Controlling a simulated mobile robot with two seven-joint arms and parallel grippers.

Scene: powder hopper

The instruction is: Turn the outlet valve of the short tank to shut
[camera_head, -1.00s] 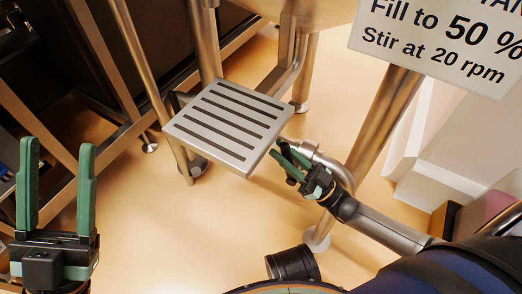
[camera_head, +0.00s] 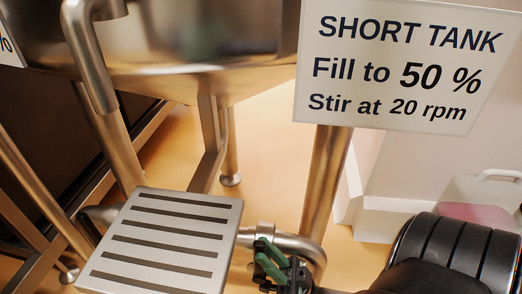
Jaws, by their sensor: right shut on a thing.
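The short tank (camera_head: 185,75) is a shiny metal vessel on legs, with its sign (camera_head: 395,65) at the upper right. Its curved metal outlet pipe (camera_head: 305,250) shows at the lower middle, beside the slotted step. My right gripper (camera_head: 263,255) has green fingers and is at the left end of this pipe, shut on the outlet valve handle. The fingers and the step's edge hide most of the handle, so its angle cannot be told. My left gripper is out of view.
The slotted metal step (camera_head: 165,240) stands just left of my right gripper. A tank leg (camera_head: 325,185) rises behind the pipe. A container with pink contents (camera_head: 480,213) stands at the right. Open floor shows behind the step.

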